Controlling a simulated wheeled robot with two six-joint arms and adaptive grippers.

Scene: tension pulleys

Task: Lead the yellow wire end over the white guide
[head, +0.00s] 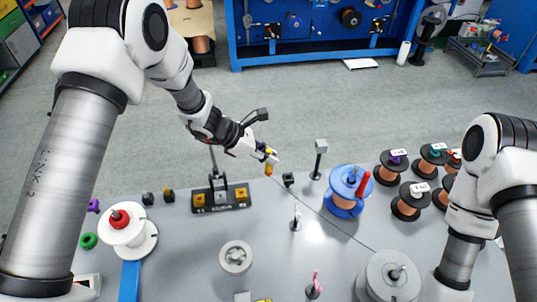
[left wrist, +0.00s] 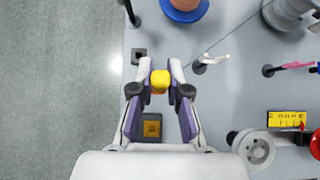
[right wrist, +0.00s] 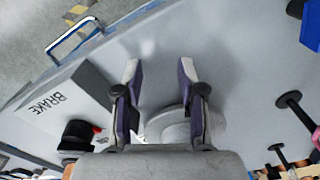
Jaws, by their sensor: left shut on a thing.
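My left gripper (head: 268,157) is shut on the yellow wire end (head: 268,169) and holds it above the far edge of the grey table. The yellow end (left wrist: 160,80) shows between the fingertips in the left wrist view. A thin dark wire (head: 322,214) runs across the table towards the lower right. The white guide (head: 296,218) is a small upright post, nearer than the gripper and left of the wire; it also shows in the left wrist view (left wrist: 212,61), apart from the fingers. My right gripper (right wrist: 157,78) is open and empty.
A blue spool (head: 343,206) with copper winding stands right of the wire. A grey pulley (head: 235,258) and a pink-topped post (head: 315,286) are nearer. A block with yellow terminals (head: 220,198) is left of the guide. Copper spools (head: 408,203) crowd the right.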

